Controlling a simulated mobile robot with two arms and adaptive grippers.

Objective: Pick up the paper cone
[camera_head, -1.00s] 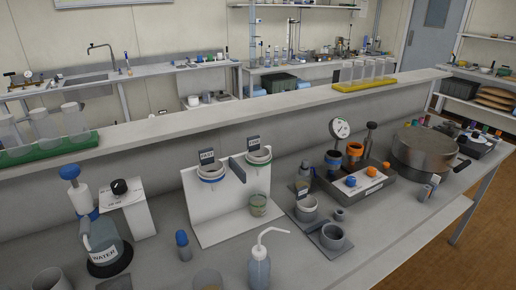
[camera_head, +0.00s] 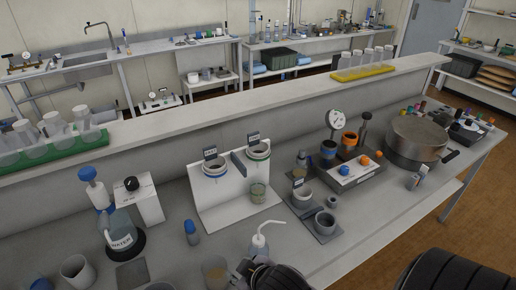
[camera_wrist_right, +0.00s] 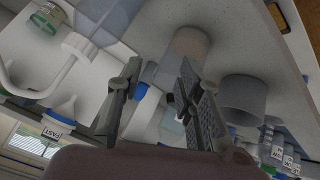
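Two pale cone-shaped funnels hang in the white stand (camera_head: 235,208) in the head view, one with a blue rim (camera_head: 215,168) and one with a green rim (camera_head: 258,153). I cannot tell for sure which piece is the paper cone. A white cone with a blue rim (camera_wrist_right: 63,116) and a FAST label also shows in the right wrist view. My right gripper (camera_head: 266,274) is at the bottom edge of the head view, in front of the stand and apart from it. In the right wrist view its fingers (camera_wrist_right: 160,85) are apart, with nothing held. My left gripper is not in view.
A white-spouted wash bottle (camera_head: 259,246) stands right by my right gripper. A blue-capped bottle (camera_head: 191,233) and a beaker (camera_head: 214,272) are to the left. A hotplate unit (camera_head: 352,177) and a large round pot (camera_head: 417,140) stand right. A raised shelf (camera_head: 225,103) runs behind.

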